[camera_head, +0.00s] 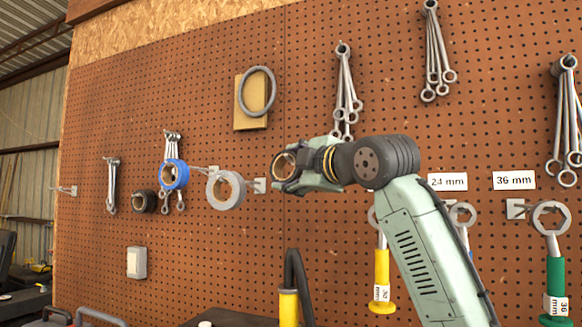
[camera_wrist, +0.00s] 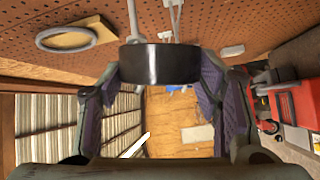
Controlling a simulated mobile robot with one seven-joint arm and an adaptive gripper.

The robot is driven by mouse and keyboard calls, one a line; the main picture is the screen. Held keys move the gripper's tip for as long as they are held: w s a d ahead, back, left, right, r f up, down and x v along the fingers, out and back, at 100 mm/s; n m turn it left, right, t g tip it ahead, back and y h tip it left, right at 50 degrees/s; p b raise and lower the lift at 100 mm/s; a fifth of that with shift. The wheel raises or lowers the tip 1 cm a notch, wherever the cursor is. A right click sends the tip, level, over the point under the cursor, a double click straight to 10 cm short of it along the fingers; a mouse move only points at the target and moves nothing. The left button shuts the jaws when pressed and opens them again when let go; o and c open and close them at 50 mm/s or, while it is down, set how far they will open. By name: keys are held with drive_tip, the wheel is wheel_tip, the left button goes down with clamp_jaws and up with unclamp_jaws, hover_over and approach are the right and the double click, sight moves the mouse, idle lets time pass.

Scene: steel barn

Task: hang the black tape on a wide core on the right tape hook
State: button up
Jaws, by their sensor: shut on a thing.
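My gripper (camera_head: 286,166) is shut on the black tape (camera_head: 284,164), whose wide brown core shows as an open ring in the head view. In the wrist view the black tape (camera_wrist: 159,64) is a dark glossy band between the two fingers (camera_wrist: 160,85). The held tape is to the right of and slightly above a small white hook plate (camera_head: 260,186). A grey tape roll (camera_head: 212,190) hangs just left of that plate. I cannot tell which hook carries it. Another hook plate (camera_head: 213,171) is further left.
A blue tape roll (camera_head: 183,175) and a dark roll (camera_head: 150,203) hang left, near wrenches (camera_head: 112,185). A grey ring on a wooden board (camera_head: 243,122) hangs above. Labelled wrenches hang right. A yellow-based black upright (camera_head: 289,305) stands below. Bare pegboard (camera_head: 200,255) lies below the rolls.

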idle(0.4)
drive_tip(key=o, duration=1.2)
drive_tip(key=v, duration=1.2)
drive_tip(key=shift+s, duration=0.1)
